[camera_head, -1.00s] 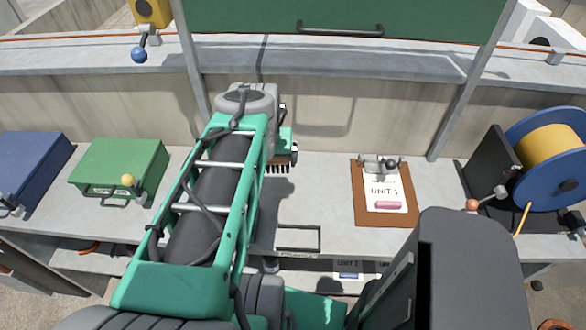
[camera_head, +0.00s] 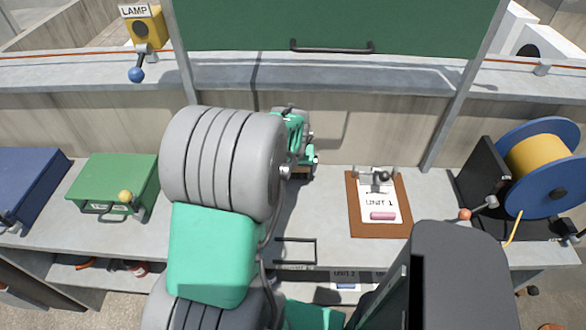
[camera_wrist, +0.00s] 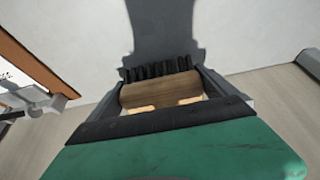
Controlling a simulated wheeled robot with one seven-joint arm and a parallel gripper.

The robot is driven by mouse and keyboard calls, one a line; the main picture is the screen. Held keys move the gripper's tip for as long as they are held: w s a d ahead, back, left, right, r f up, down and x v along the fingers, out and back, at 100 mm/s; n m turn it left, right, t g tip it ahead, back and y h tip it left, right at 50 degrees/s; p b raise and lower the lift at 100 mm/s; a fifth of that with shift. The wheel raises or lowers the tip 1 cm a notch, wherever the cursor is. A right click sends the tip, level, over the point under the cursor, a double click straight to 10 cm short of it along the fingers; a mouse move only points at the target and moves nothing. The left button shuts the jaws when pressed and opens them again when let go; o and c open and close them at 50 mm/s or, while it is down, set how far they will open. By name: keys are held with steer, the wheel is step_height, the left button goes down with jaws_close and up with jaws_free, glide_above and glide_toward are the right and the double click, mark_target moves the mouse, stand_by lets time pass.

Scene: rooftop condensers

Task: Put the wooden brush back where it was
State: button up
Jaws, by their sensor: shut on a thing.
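My gripper (camera_wrist: 162,100) is shut on the wooden brush (camera_wrist: 160,90), seen in the wrist view as a brown wooden block with a row of dark bristles at its far edge. The brush's shadow falls on the pale surface beyond it. In the head view my gripper (camera_head: 303,162) is at the back of the bench, left of the clipboard, partly hidden by my arm. The brush can hardly be made out there. A thin dark rectangular outline (camera_head: 295,251) lies on the bench's front part, below my gripper in the picture.
A brown clipboard (camera_head: 355,215) marked UNIT 1 lies right of my gripper. A blue cable reel (camera_head: 555,203) stands farther right. A green case (camera_head: 120,172) and a blue case (camera_head: 25,185) sit at the left. A yellow lamp switch (camera_head: 143,28) is on the back ledge.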

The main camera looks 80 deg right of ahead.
steer(key=shift+f, duration=0.55)
steer(key=o, duration=0.9)
steer(key=shift+o, duration=0.2)
